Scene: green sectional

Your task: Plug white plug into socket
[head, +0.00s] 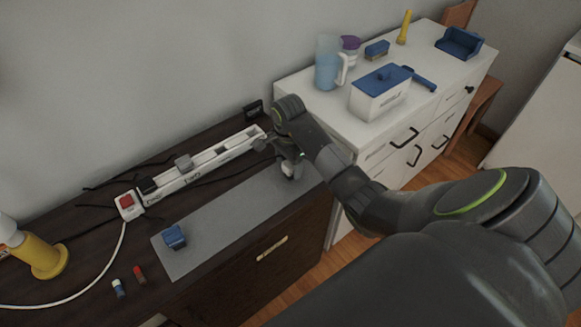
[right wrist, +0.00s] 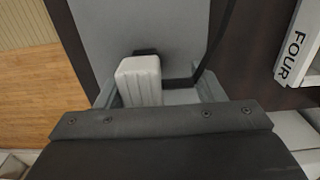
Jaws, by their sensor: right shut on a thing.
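The white plug (right wrist: 139,80) shows in the right wrist view between the fingers of my right gripper (right wrist: 158,92), with a black part at its far end. In the head view, my right gripper (head: 290,160) is shut on the plug (head: 291,171) over the right end of the grey mat. The white power strip (head: 217,158) lies along the wall side of the dark desk, left of the gripper. Black and grey plugs sit on its left part, and a red switch is at its left end. The plug is apart from the strip. My left gripper is out of view.
The grey mat (head: 205,238) holds a blue block (head: 174,237). Dark cables run beside the strip; a white cable (head: 98,280) curves at left. A yellow-based object (head: 43,258) stands far left. A white cabinet (head: 372,145) with a pitcher and box stands right of the desk.

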